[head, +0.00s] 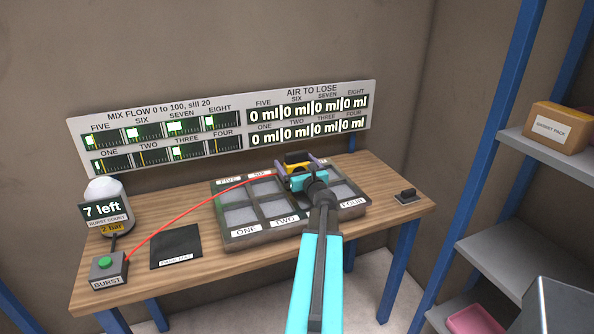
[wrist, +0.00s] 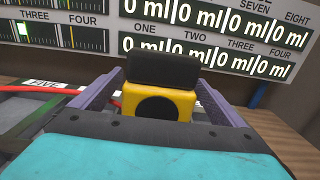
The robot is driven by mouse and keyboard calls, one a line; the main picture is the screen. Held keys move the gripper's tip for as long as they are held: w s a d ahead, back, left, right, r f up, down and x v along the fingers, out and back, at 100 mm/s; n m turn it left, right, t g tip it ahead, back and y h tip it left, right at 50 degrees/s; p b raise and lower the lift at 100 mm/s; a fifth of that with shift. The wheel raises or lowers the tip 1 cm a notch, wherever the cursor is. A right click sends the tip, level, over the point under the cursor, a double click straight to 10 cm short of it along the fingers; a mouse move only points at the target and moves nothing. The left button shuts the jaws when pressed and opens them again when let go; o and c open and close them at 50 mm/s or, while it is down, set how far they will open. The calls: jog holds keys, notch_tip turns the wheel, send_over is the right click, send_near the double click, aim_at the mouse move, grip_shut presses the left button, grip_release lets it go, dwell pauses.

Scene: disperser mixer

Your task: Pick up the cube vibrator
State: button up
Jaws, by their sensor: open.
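The cube vibrator, which I take to be the yellow block with a dark round face and a black top, shows in the wrist view (wrist: 172,97). In the head view (head: 297,159) it stands over the back of the compartment tray (head: 240,243), partly hidden by my gripper. My gripper (head: 298,166) is open, with one purple finger on each side of the yellow block; these also frame it in the wrist view (wrist: 155,88). A gap shows beside the block on the right; finger contact cannot be told. The block's underside is hidden.
A red hose (head: 190,214) runs from near the burst box (head: 108,270) to the block's left. The display board (head: 225,122) stands close behind. A black pad (head: 176,246), white-topped jar (head: 106,200) and black switch (head: 407,196) are on the bench. Shelves stand right.

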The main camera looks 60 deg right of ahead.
jog(key=shift+x, duration=1.25)
jog(key=shift+r, duration=0.1)
jog(key=c, duration=2.1)
jog(key=shift+o, duration=0.2)
jog(key=shift+r+p, duration=0.15)
jog(key=shift+p, duration=0.15)
